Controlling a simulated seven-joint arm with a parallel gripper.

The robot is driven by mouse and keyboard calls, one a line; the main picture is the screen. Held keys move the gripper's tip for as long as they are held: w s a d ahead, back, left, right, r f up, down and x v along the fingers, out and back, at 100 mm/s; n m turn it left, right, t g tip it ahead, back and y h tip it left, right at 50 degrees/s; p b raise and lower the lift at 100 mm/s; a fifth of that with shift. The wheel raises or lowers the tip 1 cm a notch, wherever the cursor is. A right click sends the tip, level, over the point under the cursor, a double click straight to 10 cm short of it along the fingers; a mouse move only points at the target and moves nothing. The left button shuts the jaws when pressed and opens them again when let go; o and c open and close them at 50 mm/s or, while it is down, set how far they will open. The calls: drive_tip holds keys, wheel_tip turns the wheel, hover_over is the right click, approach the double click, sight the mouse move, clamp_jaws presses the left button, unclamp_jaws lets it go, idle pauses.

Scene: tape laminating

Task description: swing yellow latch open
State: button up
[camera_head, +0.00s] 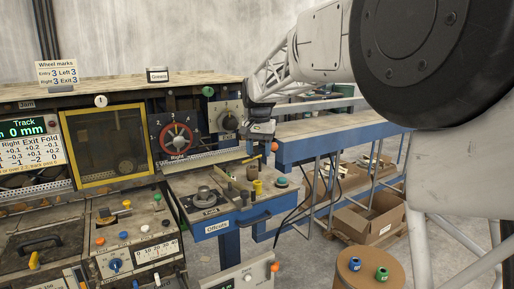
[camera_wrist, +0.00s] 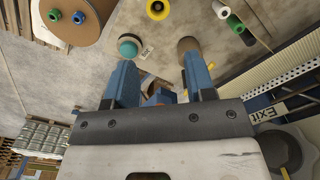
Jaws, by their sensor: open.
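A small yellow lever (camera_head: 33,260) stands at the lower left, beside a panel with a dark handle. A yellow-framed window (camera_head: 65,140) is set in the machine's front. I cannot tell for certain which yellow part is the latch. My gripper (camera_head: 262,132) is at the machine's right end, above the blue-edged shelf and far to the right of both yellow parts. In the wrist view my gripper (camera_wrist: 160,82) has its two blue fingers apart, with no object clearly held between them. The lever is not recognisable in the wrist view.
A red handwheel (camera_head: 176,139) and a dark knob (camera_head: 230,122) sit on the machine's front, left of my gripper. A blue bench (camera_head: 340,133) runs to the right, with cardboard boxes (camera_head: 368,222) beneath.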

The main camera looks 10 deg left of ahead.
drive_tip(key=shift+s+d+r, duration=0.1)
drive_tip(key=shift+s+d, duration=0.35)
drive_tip(key=shift+s, duration=0.4)
drive_tip(key=shift+s+d+r, duration=0.1)
drive_tip(key=shift+s+d, duration=0.3)
drive_tip(key=shift+s, duration=0.45)
drive_tip(key=c, duration=0.4)
drive_tip(key=shift+w+m+y, duration=0.3)
drive_tip(key=shift+y, duration=0.2)
drive_tip(key=c, duration=0.5)
drive_tip(key=shift+w+d+m+t+y, duration=0.15)
drive_tip(key=shift+w+m+t+y, duration=0.25)
drive_tip(key=shift+w+m+y, duration=0.3)
clamp_jaws()
drive_tip(key=shift+w+d+r+m+t+y, duration=0.3)
drive_tip(key=shift+w+r+m+t+y, duration=0.15)
drive_tip(key=shift+w+m+y, duration=0.25)
drive_tip(key=shift+w+d+r+m+t+y, duration=0.35)
drive_tip(key=shift+w+m+t+y, duration=0.2)
drive_tip(key=shift+w+m+y, duration=0.15)
drive_tip(key=shift+w+d+r+m+t+y, duration=0.35)
drive_tip(key=shift+w+m+t+y, duration=0.15)
drive_tip(key=shift+w+m+y, duration=0.15)
